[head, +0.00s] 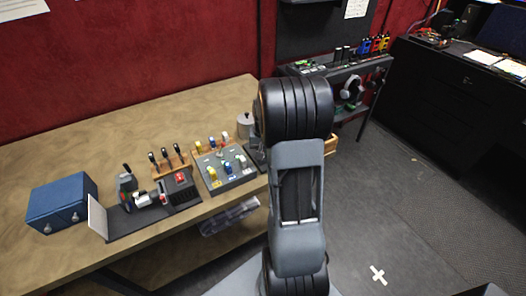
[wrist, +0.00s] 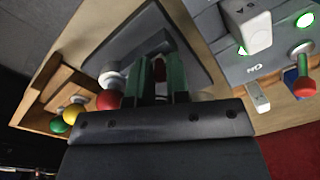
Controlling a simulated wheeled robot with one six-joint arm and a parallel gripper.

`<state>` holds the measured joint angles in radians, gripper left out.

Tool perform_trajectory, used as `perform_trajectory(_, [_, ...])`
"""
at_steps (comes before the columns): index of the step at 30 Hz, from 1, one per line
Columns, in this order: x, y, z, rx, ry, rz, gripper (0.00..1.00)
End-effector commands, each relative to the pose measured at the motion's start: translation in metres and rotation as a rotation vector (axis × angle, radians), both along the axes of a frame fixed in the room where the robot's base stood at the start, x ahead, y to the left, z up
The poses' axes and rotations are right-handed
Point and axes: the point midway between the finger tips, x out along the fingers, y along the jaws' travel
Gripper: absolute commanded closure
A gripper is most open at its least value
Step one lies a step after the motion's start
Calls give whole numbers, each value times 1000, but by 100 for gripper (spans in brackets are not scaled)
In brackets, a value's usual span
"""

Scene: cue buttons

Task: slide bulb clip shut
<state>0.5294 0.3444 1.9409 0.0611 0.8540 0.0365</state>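In the wrist view, my gripper (wrist: 160,72) has two green fingers standing a little apart, over a dark grey plate (wrist: 185,30). A small reddish piece shows between the fingertips, and I cannot tell whether they touch it. A red ball (wrist: 108,99) and a white knob (wrist: 112,79) sit just left of the fingers. I cannot make out for certain which part is the bulb clip. In the head view my arm hides the gripper; the grey panel (head: 243,180) with several coloured knobs stands just left of the arm.
A wooden rack (wrist: 55,80) with a yellow ball (wrist: 73,112) and a green ball (wrist: 59,126) is at the left in the wrist view. A grey panel with a green-lit button (wrist: 305,20) is close on the right. A blue box (head: 62,203) stands at the table's left.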

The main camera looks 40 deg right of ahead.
Motion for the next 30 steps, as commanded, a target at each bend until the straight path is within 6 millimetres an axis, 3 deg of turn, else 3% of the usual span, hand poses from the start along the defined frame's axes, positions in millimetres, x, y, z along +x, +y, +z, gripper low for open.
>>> perform_trajectory(5, [0, 0, 0, 0, 0, 0, 100])
perform_trajectory(16, [0, -1, 0, -1, -1, -1, 100])
perform_trajectory(22, [-2, -20, 0, -2, -2, -3, 100])
perform_trajectory(29, [-3, -22, 1, -3, -3, -3, 100])
perform_trajectory(30, [-3, -23, 1, -4, -3, -3, 84])
